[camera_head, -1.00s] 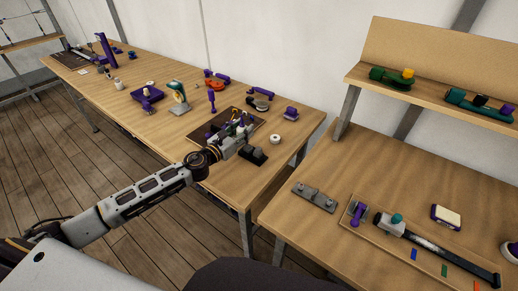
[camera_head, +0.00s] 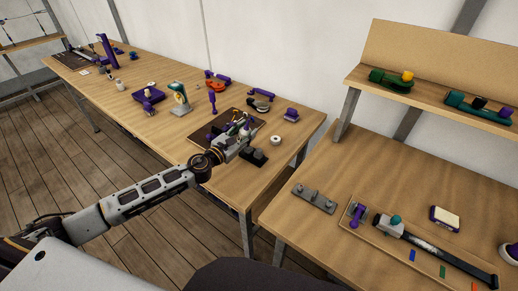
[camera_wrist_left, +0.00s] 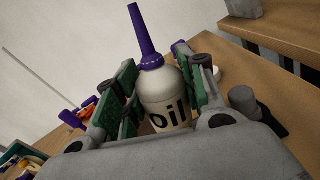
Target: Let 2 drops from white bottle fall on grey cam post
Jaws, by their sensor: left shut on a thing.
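My left gripper (camera_head: 238,138) is shut on the white bottle (camera_wrist_left: 166,98), which has "oil" on its side and a purple cap with a long nozzle (camera_wrist_left: 143,38). In the head view the bottle (camera_head: 245,131) is small and partly hidden by the gripper, over the dark mat's near right part. Its exact tilt is hard to tell, and no drop is visible. A grey round post (camera_wrist_left: 242,98) on a black base (camera_wrist_left: 268,128) stands right of the gripper in the wrist view; it looks like the cam post. The black base (camera_head: 255,156) also shows in the head view. My right gripper is not in view.
The dark mat (camera_head: 203,133) holds small parts. A white ring (camera_head: 275,140) and a purple-and-white block (camera_head: 291,115) lie nearby. A green-and-cream device (camera_head: 180,98) stands to the left. A second table (camera_head: 390,180) at right carries a grey plate (camera_head: 314,198).

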